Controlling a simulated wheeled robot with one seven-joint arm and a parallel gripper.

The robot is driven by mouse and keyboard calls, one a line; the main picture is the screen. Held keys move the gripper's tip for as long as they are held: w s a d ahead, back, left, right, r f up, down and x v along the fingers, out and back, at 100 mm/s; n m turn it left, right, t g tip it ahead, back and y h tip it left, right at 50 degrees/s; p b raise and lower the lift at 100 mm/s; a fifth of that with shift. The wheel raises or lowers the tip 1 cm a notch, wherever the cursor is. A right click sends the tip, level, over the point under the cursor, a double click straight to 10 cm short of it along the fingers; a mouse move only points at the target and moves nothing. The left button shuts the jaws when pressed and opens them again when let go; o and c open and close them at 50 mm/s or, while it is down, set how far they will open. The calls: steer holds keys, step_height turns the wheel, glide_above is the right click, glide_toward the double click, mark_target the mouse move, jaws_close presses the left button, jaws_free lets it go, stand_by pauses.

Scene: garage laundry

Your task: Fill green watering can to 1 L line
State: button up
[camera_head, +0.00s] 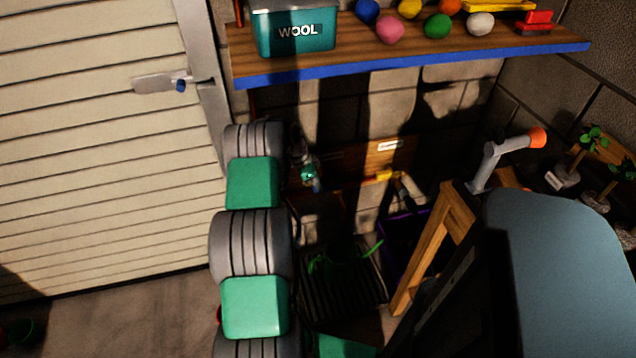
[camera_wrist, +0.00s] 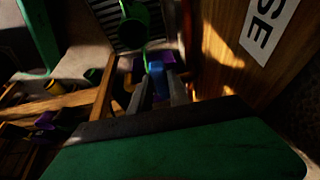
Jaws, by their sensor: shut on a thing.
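The green watering can (camera_head: 342,268) stands in shadow on a dark ribbed grate (camera_head: 318,300) by the wall, its spout and handle showing. In the wrist view the can (camera_wrist: 133,28) is seen from above, beyond my fingers. Its water level and 1 L line cannot be made out. My gripper (camera_head: 313,184) is by the wooden wall board, above and left of the can. In the wrist view my gripper (camera_wrist: 158,88) is shut on a small blue piece (camera_wrist: 155,68), perhaps a handle. A yellow fitting (camera_head: 383,177), perhaps a tap, is on the board to the right.
A shelf (camera_head: 400,62) with a teal WOOL box (camera_head: 296,30) and coloured balls is above. A purple crate (camera_head: 400,262) and a wooden frame (camera_head: 440,235) stand right of the can. A pale slatted door (camera_head: 95,140) is at left, with floor before it.

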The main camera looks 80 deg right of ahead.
jaws_close()
steer(key=shift+w+d, duration=0.1)
stand_by(0.7)
